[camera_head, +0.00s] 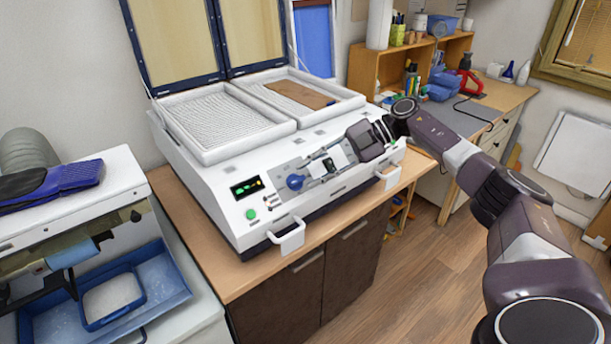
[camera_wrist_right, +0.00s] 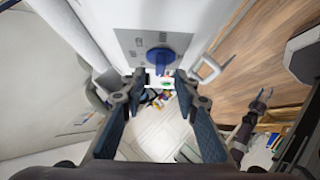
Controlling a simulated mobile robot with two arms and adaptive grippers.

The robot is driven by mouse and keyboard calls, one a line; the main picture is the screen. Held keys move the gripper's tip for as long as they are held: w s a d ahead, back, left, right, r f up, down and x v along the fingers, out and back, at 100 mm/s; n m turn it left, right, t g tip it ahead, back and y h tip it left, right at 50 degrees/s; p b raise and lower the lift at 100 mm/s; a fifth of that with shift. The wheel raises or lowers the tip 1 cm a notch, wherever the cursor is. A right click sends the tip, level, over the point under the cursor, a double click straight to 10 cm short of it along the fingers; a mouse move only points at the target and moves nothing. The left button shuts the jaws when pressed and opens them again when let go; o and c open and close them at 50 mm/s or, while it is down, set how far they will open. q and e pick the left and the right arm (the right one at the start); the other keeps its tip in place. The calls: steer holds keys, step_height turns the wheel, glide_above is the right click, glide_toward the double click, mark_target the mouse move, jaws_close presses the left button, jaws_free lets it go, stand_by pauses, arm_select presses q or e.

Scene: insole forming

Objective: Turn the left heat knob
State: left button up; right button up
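The machine (camera_head: 225,205) stands on a wooden-topped cabinet. A blue knob (camera_head: 295,182) sits on its grey front panel, right of the lit display (camera_head: 246,187); it also shows in the right wrist view (camera_wrist_right: 160,54). No second knob is visible; my right gripper covers part of the panel. My right gripper (camera_head: 326,166) reaches in from the right, low over the panel. In the right wrist view its two fingers (camera_wrist_right: 159,83) are apart with nothing between them. The knob lies just past the fingertips and does not appear to be between them. My left gripper is not recognisable in either view.
Two white trays (camera_head: 222,153) lie on top under raised frames; the right one holds a brown sheet (camera_head: 290,93). A green button (camera_head: 250,214) and white handles (camera_head: 287,236) are at the machine's front. Another machine (camera_head: 115,175) stands left. The floor at front right is clear.

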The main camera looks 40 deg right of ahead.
steer(key=v, duration=0.9)
steer(key=shift+s+d+r, duration=0.1)
steer(key=shift+d, duration=0.05)
